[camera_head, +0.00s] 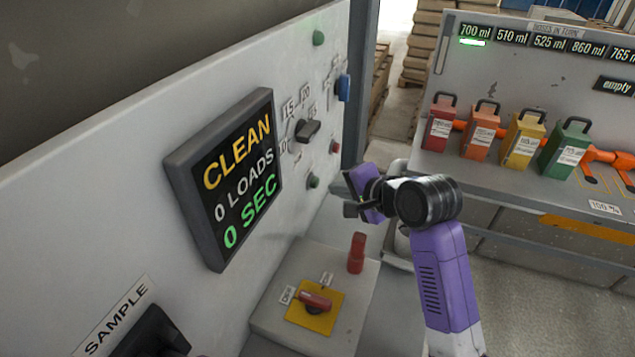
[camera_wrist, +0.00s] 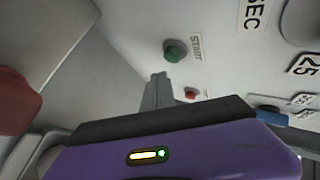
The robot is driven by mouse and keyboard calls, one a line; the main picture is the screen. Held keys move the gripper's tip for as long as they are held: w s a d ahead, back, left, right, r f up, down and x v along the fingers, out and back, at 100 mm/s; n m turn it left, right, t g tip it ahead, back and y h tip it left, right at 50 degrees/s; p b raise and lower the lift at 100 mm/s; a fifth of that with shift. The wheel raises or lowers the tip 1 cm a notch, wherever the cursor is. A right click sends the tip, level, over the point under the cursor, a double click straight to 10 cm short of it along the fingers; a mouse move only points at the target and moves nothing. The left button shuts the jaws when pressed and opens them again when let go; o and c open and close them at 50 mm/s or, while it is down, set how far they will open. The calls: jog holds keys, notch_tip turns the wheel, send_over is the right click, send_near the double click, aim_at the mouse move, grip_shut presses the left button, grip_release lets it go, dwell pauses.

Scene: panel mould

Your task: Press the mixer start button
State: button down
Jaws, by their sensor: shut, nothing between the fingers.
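The mixer start button is a green knob (camera_wrist: 175,51) beside a START label in the wrist view. In the head view it appears as the lower green button (camera_head: 313,181) on the pale panel, right of the display. My gripper (camera_head: 349,209) is close to the panel, right of and slightly below that button in the head view. Its closed fingers (camera_wrist: 157,82) hold nothing and point toward the panel, with their tips just below the green button in the wrist picture. They look apart from the button; the exact gap is unclear.
A red button (camera_head: 335,146), a dark dial (camera_head: 307,130) and a blue switch (camera_head: 343,87) share the panel. The display (camera_head: 225,178) reads CLEAN, 0 LOADS, 0 SEC. Below, a red lever (camera_head: 357,252) stands on a ledge beside a red-handled switch (camera_head: 315,300) on a yellow plate.

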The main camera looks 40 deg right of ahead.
jog(key=shift+w+a, duration=0.25)
jog(key=shift+w, duration=0.2)
jog(key=shift+w+a+r+p, duration=0.1)
jog(key=shift+p, duration=0.3)
dwell(1.5)
jog(key=shift+w+a, duration=0.15)
jog(key=shift+w, duration=0.1)
jog(key=shift+w+a+p, duration=0.3)
jog(key=shift+w+p, duration=0.1)
jog(key=shift+p, duration=0.15)
dwell(0.7)
dwell(0.3)
jog(key=shift+s+d+p, duration=0.45)
jog(key=shift+s+d, duration=0.05)
jog(key=shift+s, duration=0.25)
jog(key=shift+s+d, duration=0.1)
jog(key=shift+s+d+p, duration=0.45)
jog(key=shift+s+d, duration=0.2)
jog(key=shift+s, duration=0.35)
jog(key=shift+s+d+p, duration=0.4)
jog(key=shift+s+d, duration=0.25)
jog(key=shift+s, duration=0.35)
